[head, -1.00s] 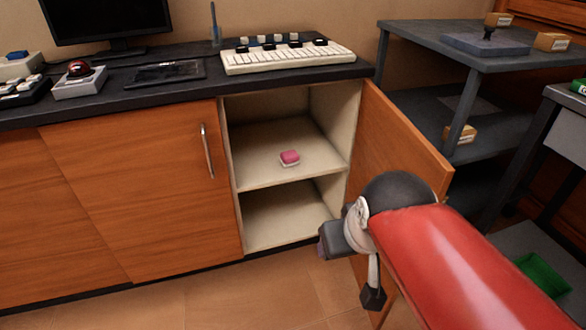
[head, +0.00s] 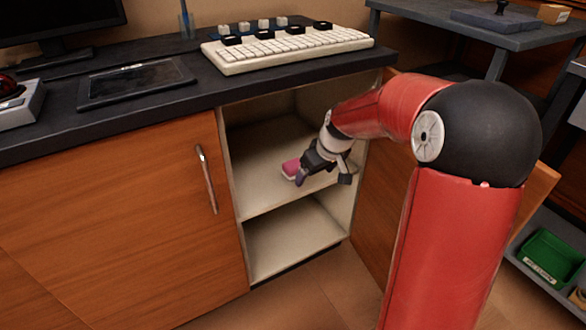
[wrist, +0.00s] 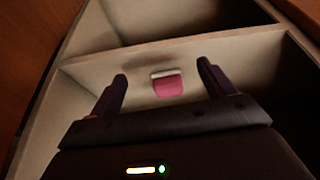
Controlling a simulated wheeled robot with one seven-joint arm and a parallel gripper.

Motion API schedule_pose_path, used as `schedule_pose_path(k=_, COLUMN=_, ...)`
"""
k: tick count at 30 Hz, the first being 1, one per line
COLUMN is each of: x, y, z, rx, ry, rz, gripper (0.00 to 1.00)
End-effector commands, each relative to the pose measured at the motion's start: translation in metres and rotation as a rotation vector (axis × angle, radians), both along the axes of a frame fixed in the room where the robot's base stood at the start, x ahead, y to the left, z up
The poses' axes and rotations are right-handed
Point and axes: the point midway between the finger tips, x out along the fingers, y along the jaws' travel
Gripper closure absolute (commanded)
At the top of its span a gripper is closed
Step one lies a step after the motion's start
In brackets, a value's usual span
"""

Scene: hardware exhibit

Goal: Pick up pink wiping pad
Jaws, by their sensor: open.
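The pink wiping pad (head: 291,168) has a pink top and a pale base. It rests on the upper shelf (head: 262,190) of the open cabinet. My gripper (head: 301,178) reaches into the cabinet opening beside the pad and partly covers it in the head view. In the wrist view the pad (wrist: 167,84) sits between and just beyond the two fingertips of my open gripper (wrist: 162,72), with nothing held. The exact gap between fingers and pad is hard to tell.
The cabinet's open door (head: 372,222) is on the right, partly behind my arm. A closed door with a handle (head: 206,178) is on the left. The dark countertop (head: 140,112) above holds a white keyboard device (head: 285,48) and a black tablet (head: 136,82). The lower compartment (head: 292,238) looks empty.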

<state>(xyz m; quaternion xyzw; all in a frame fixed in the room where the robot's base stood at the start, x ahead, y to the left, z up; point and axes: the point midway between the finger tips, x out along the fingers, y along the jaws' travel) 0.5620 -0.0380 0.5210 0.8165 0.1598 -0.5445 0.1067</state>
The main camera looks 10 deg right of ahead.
Motion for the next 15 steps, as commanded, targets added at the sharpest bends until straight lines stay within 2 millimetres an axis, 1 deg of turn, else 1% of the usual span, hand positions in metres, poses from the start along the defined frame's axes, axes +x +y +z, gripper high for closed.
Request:
schedule_pose_path(k=1, x=0.011, y=0.006, z=-0.001, rx=0.002, ry=0.001, rz=0.004, gripper=0.18)
schedule_pose_path(k=6, x=0.043, y=0.019, z=0.000, rx=0.001, ry=0.000, rz=0.003, gripper=0.18)
schedule_pose_path(k=9, x=0.056, y=0.024, z=0.000, rx=0.001, ry=0.002, rz=0.001, gripper=0.18)
schedule_pose_path(k=15, x=0.068, y=0.028, z=0.000, rx=0.000, ry=0.001, rz=-0.001, gripper=0.18)
